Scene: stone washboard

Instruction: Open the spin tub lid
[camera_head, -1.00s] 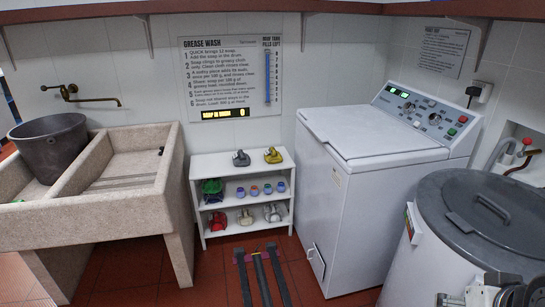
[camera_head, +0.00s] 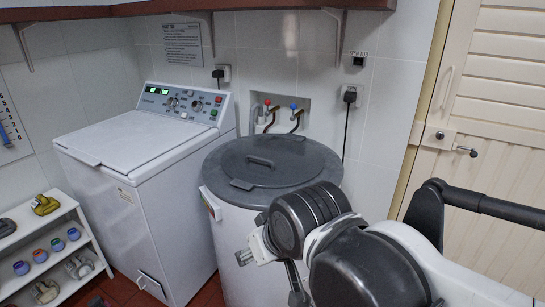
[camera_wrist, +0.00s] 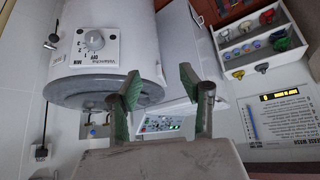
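The spin tub (camera_head: 228,225) is a white drum below the wall taps. Its round dark grey lid (camera_head: 300,160) lies flat and closed on top, with a raised handle (camera_head: 262,161) and a small front tab (camera_head: 242,184). My gripper (camera_wrist: 160,82) is open and empty, its two green-padded fingers apart. In the head view my wrist overlaps the front right of the tub, and the fingers are hard to make out. The wrist view shows the tub upside down, with its dial (camera_wrist: 94,40) and the lid edge (camera_wrist: 100,99) beyond the fingers; none of it is touched.
A white washing machine (camera_head: 140,150) stands left of the tub, close to it. A low shelf (camera_head: 75,235) with small items is at the far left. Two taps (camera_head: 295,115) and a hanging cable (camera_head: 347,120) are behind the tub. A closed slatted door (camera_head: 485,150) is at right.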

